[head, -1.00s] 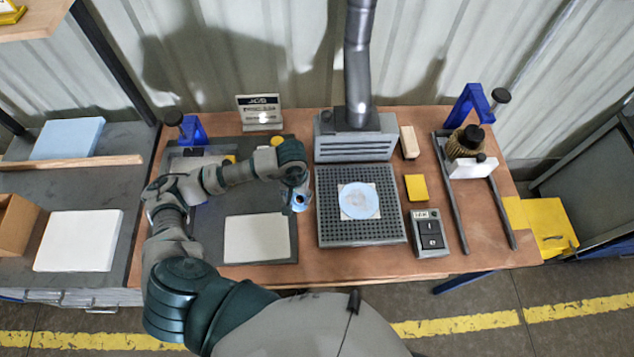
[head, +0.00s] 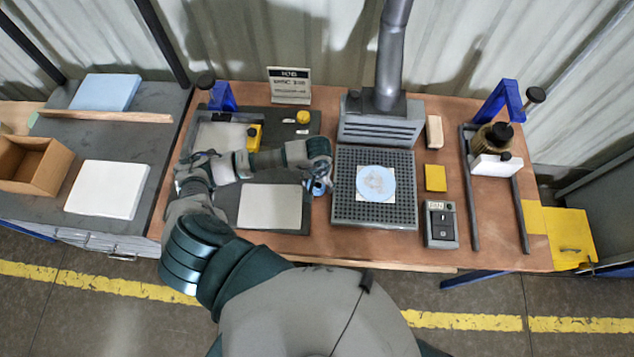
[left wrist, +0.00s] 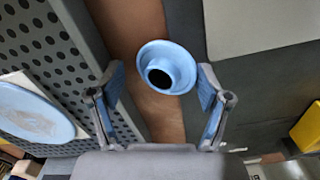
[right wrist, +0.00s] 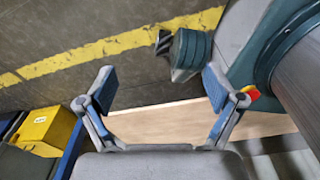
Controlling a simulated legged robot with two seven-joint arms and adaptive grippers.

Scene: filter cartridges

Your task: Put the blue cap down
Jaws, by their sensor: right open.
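The blue cap (left wrist: 172,62) shows in the left wrist view as a light blue flanged ring with a dark hole. It is over the wooden strip between the perforated plate and the dark mat. It also shows in the head view (head: 319,187), partly hidden under my left gripper (head: 318,182). In the left wrist view my left gripper (left wrist: 161,78) is open, with the cap between and beyond its fingertips and a gap on the left side. My right gripper (right wrist: 158,80) is open and empty, in front of the table's edge.
A perforated plate (head: 344,212) with a pale blue disc (head: 376,183) lies right of the cap. The dark mat (head: 230,228) with a white pad (head: 270,207) lies left. A switch box (head: 441,224) and yellow block (head: 435,178) stand further right.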

